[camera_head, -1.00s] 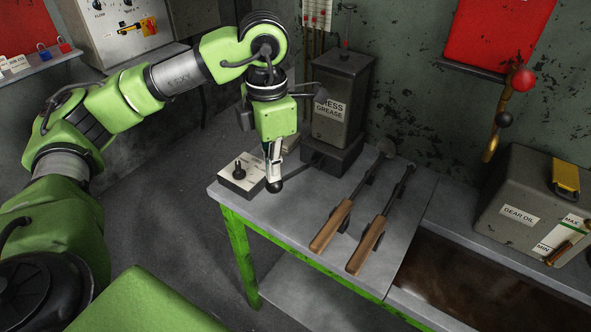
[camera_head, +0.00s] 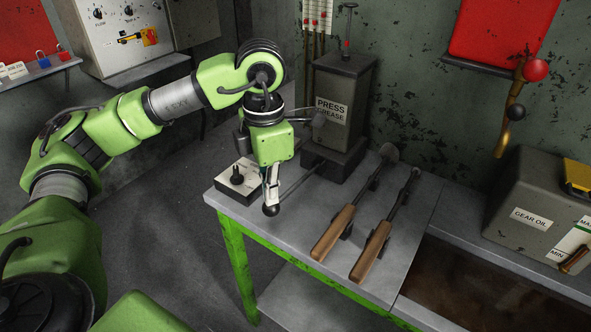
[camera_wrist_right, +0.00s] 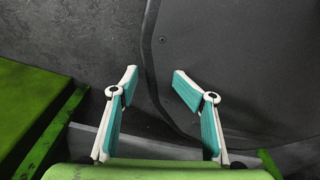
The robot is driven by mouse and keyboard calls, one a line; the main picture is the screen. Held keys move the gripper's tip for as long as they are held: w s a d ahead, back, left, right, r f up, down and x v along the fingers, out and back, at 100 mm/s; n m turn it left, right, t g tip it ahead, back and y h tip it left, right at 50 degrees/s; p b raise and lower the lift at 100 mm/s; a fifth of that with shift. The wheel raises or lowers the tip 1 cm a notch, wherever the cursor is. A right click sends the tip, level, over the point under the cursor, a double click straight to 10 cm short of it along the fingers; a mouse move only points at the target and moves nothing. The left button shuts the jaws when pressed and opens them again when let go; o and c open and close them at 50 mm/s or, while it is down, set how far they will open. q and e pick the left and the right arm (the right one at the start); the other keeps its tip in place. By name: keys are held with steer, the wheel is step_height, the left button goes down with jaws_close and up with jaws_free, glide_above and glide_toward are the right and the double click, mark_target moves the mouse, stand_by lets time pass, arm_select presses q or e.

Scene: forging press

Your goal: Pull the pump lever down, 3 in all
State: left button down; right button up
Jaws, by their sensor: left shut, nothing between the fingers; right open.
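The grey pump labelled "PRESS GREASE" (camera_head: 345,90) stands at the back of the workbench. Its thin lever (camera_head: 298,184) slopes down from the pump's base toward the front left and ends in a black ball knob (camera_head: 270,210) low near the bench top. My left gripper (camera_head: 271,201) points down with its fingers shut and empty, right at the knob from above; whether they touch is hard to tell. The fingers partly cover the lever's end. My right gripper (camera_wrist_right: 155,82) is open and empty in the right wrist view, above a dark surface.
A small switch box (camera_head: 238,180) sits on the bench left of the lever. Two wooden-handled tools (camera_head: 334,232) (camera_head: 371,252) lie on the bench to the right. A gear oil container (camera_head: 535,200) and a red-knobbed lever (camera_head: 535,70) are farther right.

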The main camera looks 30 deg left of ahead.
arm_select(q)
steer(key=shift+f+b, duration=0.4)
steer(key=shift+f, duration=0.45)
steer(key=shift+r, duration=0.15)
steer(key=shift+r+p, duration=0.25)
steer(key=shift+p, duration=0.1)
step_height(320, 180, up, 10)
steer(key=w+p, duration=0.2)
steer(key=p, duration=0.5)
arm_select(e)
step_height(320, 180, up, 6)
steer(key=d, duration=0.1)
steer(key=shift+d+r, duration=0.15)
steer(key=shift+r, duration=0.1)
arm_select(q)
steer(key=shift+d, duration=0.1)
arm_select(e)
steer(key=shift+w+a, duration=0.1)
steer(key=shift+a, duration=0.1)
